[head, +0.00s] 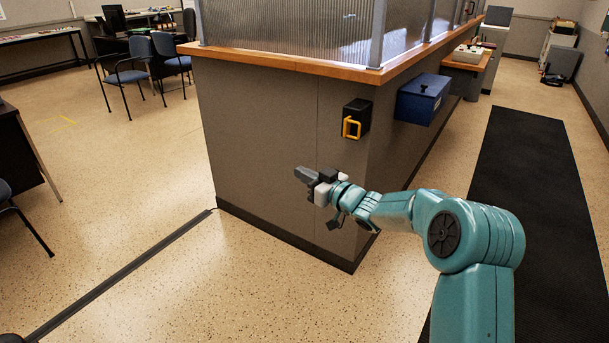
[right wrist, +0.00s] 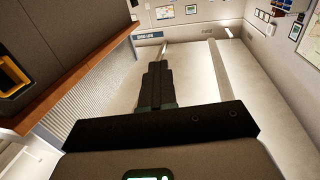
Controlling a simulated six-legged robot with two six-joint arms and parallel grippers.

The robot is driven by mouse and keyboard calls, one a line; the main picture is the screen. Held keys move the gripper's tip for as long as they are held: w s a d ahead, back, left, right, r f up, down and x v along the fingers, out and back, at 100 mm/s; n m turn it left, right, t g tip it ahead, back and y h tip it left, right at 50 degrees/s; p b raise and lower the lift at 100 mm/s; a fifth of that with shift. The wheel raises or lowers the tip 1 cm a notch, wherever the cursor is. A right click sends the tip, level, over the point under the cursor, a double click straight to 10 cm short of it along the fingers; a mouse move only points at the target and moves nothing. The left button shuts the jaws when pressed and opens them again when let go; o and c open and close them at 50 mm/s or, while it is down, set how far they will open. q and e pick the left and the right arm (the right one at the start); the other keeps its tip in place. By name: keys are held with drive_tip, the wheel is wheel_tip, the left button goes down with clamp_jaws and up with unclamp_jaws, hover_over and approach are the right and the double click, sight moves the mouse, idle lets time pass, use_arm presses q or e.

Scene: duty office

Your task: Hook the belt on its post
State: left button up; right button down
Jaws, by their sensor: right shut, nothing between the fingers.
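A black box with a yellow loop (head: 351,128), which looks like the belt's pull end, is fixed high on the end of the grey counter. The yellow loop also shows at the left edge of the right wrist view (right wrist: 12,76). No drawn-out belt shows, and I cannot make out a separate post for it. My right gripper (head: 299,174) is in front of the counter's end panel, below and left of the yellow loop in the picture and apart from it. Its fingers are together and empty, also in the right wrist view (right wrist: 158,70). My left gripper is not in view.
The counter (head: 265,130) has a wooden ledge and a ribbed glass screen. A blue box (head: 422,98) hangs on its right side. A black mat (head: 530,190) lies on the right. A dark strip (head: 120,275) crosses the floor at left. Chairs (head: 127,75) stand farther back; the left floor is mostly clear.

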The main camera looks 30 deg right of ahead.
drive_tip(key=c, duration=1.3)
unclamp_jaws()
drive_tip(key=shift+c, duration=0.2)
drive_tip(key=s+d, duration=0.3)
drive_tip(key=s, duration=1.3)
